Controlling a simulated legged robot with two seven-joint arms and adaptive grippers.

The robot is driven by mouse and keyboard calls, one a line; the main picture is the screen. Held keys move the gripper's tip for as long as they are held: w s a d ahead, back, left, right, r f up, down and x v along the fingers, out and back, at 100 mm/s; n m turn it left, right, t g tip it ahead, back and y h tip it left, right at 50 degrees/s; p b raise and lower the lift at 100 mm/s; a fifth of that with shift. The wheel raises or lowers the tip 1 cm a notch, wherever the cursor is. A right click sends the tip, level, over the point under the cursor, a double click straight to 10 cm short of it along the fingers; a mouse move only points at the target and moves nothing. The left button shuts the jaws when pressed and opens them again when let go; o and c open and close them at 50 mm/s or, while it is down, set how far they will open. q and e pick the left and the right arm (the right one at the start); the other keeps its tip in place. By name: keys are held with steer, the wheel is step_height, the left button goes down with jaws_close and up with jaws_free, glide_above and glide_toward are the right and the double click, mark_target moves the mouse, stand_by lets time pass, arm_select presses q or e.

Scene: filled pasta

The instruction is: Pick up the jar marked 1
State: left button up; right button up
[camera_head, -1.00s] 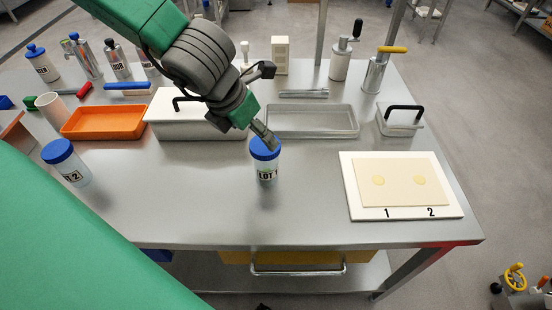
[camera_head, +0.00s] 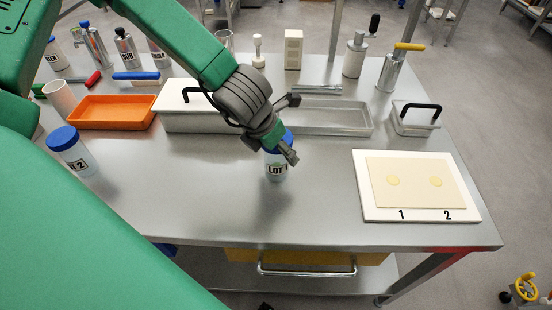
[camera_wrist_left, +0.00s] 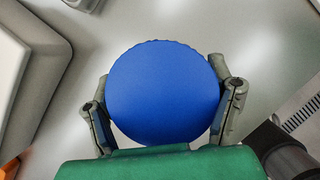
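The jar with a blue lid and a label reading LOT (camera_head: 277,170) stands upright on the metal table; its number is not legible. My left gripper (camera_head: 291,130) is over this jar, with its fingers on either side of the lid. In the left wrist view the round blue lid (camera_wrist_left: 163,92) lies between the two spread fingers (camera_wrist_left: 165,110), very close to both. The gripper looks open; I cannot tell whether the fingers touch the lid. Another blue-lidded jar, marked 2 (camera_head: 73,153), stands at the left. My right gripper is not in view.
Behind the jar are an orange tray (camera_head: 90,124), a white box with a black handle (camera_head: 195,121) and a metal tray (camera_head: 345,130). A white board marked 1 and 2 (camera_head: 370,208) lies at the right. The table in front of the jar is clear.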

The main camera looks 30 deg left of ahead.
arm_select(q)
steer(key=shift+d, duration=0.2)
steer(key=c, duration=1.2)
steer(key=shift+d+r, duration=0.1)
steer(key=shift+d, duration=0.2)
steer(key=shift+c, duration=0.3)
steer(key=shift+a, duration=0.1)
